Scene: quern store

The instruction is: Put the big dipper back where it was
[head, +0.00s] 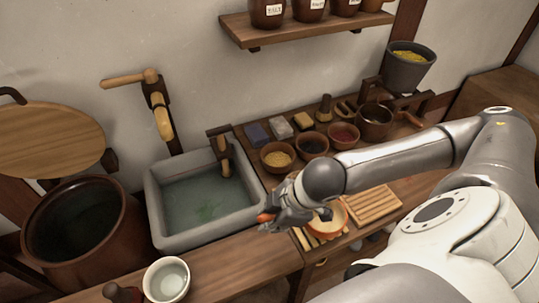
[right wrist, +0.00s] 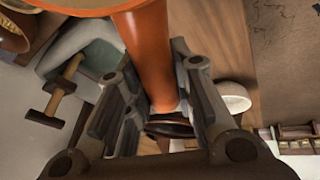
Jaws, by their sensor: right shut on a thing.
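My right gripper (head: 283,212) is above the counter, just right of the stone basin. In the right wrist view the gripper (right wrist: 155,105) is shut on the orange handle of the big dipper (right wrist: 150,45), which passes between its fingers. The handle's orange end shows at the left of the gripper in the head view. The orange, pale-lined bowl (head: 328,221) right of the gripper looks like the dipper's bowl; the gripper and arm hide the join. My left gripper is out of view.
The stone basin (head: 155,205) holds water, with a wooden tap above. A white bowl (head: 166,279) stands at the front left, a large brown barrel (head: 130,222) behind it. Small bowls, including a yellow-filled one (head: 277,158), and a slatted board (head: 374,205) crowd the right counter.

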